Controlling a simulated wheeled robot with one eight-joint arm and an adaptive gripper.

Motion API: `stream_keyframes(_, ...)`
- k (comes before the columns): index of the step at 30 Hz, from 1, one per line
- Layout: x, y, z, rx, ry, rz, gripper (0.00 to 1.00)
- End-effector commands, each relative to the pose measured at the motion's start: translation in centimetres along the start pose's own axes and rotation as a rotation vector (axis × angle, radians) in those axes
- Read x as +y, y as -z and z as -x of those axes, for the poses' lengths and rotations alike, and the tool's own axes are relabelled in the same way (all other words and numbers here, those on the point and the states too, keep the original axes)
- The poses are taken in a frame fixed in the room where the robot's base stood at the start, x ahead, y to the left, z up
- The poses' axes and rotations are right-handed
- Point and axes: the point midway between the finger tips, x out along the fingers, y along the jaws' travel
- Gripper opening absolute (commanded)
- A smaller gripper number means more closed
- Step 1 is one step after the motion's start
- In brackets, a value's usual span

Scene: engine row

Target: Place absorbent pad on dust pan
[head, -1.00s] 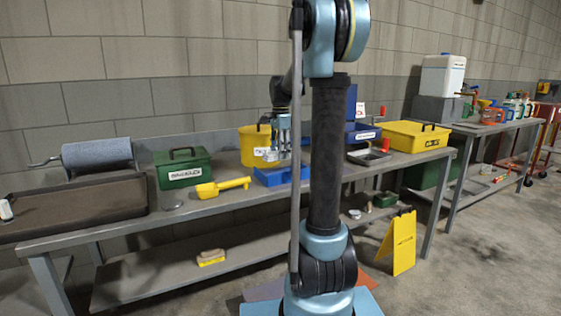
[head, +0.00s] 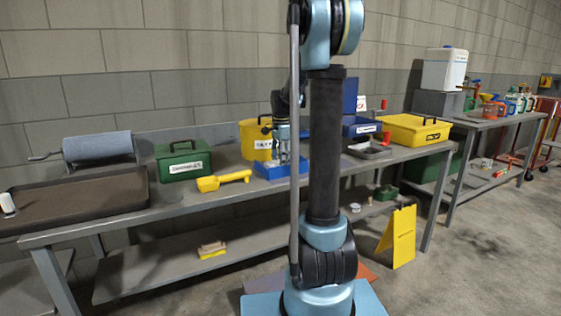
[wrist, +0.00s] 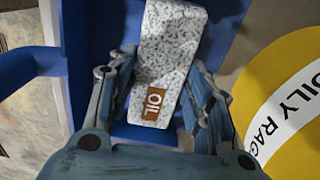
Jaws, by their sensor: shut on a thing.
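The absorbent pad (wrist: 168,60) is a speckled white-grey block with a brown OIL label in the wrist view. My gripper (wrist: 162,105) is shut on it, with one finger on each side. The blue dust pan (wrist: 85,75) lies beneath, its handle (wrist: 28,68) to the left. The pad overlaps the pan in that view; whether it touches the pan's floor I cannot tell. In the head view, my gripper (head: 283,155) is low over the blue dust pan (head: 267,172) on the workbench. My arm hides part of the pan there.
A yellow oily rags can (wrist: 290,105) stands close to the right in the wrist view.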

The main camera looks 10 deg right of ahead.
Motion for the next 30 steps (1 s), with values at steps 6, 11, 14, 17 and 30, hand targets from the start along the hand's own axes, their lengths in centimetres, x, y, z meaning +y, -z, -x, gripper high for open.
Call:
stream_keyframes(6,0.0,0.0,0.0,0.000,0.000,0.000,0.66)
stream_keyframes(11,0.0,0.0,0.0,0.000,0.000,0.000,0.66)
stream_keyframes(14,0.0,0.0,0.1,0.000,0.000,0.000,0.66)
stream_keyframes(17,0.0,0.0,0.6,0.000,0.000,0.000,0.66)
stream_keyframes(30,-0.1,-0.1,7.9,0.000,0.000,0.002,0.66)
